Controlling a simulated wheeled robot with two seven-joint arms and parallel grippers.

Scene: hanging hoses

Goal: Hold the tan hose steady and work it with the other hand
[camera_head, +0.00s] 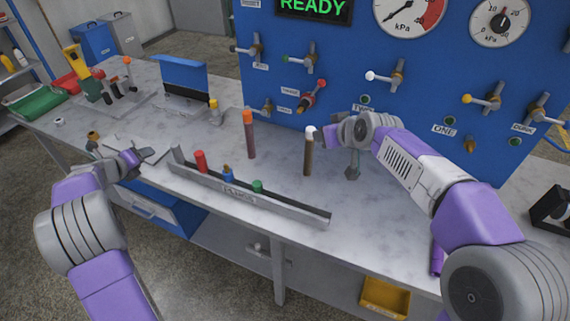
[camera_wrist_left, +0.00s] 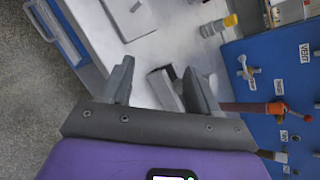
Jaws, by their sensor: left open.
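Two short upright hoses hang in front of the blue panel in the head view. The one with a white top is brown (camera_head: 309,156) and looks nearest to tan. The other is reddish brown with an orange top (camera_head: 249,138) and also shows in the left wrist view (camera_wrist_left: 246,107). My left gripper (camera_head: 138,161) is open and empty over the left part of the bench, well left of both hoses; its spread fingers show in the left wrist view (camera_wrist_left: 160,67). My right gripper (camera_head: 352,170) points down just right of the brown hose, apart from it. Its fingers are too small to read.
A long grey rail tray (camera_head: 290,207) with red, blue and green pieces lies along the bench front. The blue panel (camera_head: 345,60) with valves and gauges stands behind. A green bin (camera_head: 38,102) is at far left. The bench right of the tray is mostly clear.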

